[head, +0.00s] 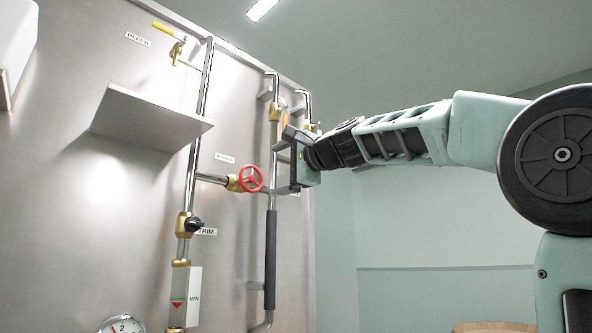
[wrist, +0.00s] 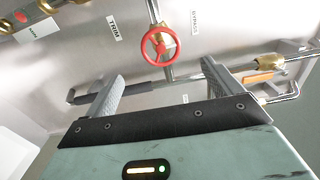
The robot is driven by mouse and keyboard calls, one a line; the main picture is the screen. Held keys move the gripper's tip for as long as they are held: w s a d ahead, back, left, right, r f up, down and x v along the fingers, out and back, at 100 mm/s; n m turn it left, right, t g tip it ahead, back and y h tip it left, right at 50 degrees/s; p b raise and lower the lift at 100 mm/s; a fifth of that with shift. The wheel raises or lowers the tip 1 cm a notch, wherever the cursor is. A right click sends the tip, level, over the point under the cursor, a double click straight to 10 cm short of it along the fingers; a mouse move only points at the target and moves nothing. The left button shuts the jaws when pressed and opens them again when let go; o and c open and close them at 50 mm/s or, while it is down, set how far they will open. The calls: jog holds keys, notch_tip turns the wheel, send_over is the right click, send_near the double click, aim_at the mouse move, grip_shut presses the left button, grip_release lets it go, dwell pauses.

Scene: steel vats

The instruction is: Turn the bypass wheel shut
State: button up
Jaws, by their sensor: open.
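The bypass wheel (head: 252,179) is a small red handwheel with spokes on a brass valve body, set on a cross pipe on the steel panel. Its label (head: 225,158) is above it in the head view. My gripper (head: 283,162) is just right of the wheel, open and empty, fingers toward the panel. In the wrist view the wheel (wrist: 158,43) shows whole beyond the fingertips, roughly midway between the two fingers of my gripper (wrist: 162,72), and nothing touches it. I cannot tell how far the wheel is turned.
A steel shelf (head: 150,118) juts out at upper left. A black trim knob (head: 194,225) is below left of the wheel, and a dark-sleeved vertical pipe (head: 270,260) is below right. A yellow-handled bleed valve (head: 176,47) is higher up. A gauge (head: 122,326) is at lower left.

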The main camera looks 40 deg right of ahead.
jog(key=shift+s+d+b, duration=0.1)
jog(key=shift+s+b, duration=0.9)
jog(key=shift+s, duration=1.65)
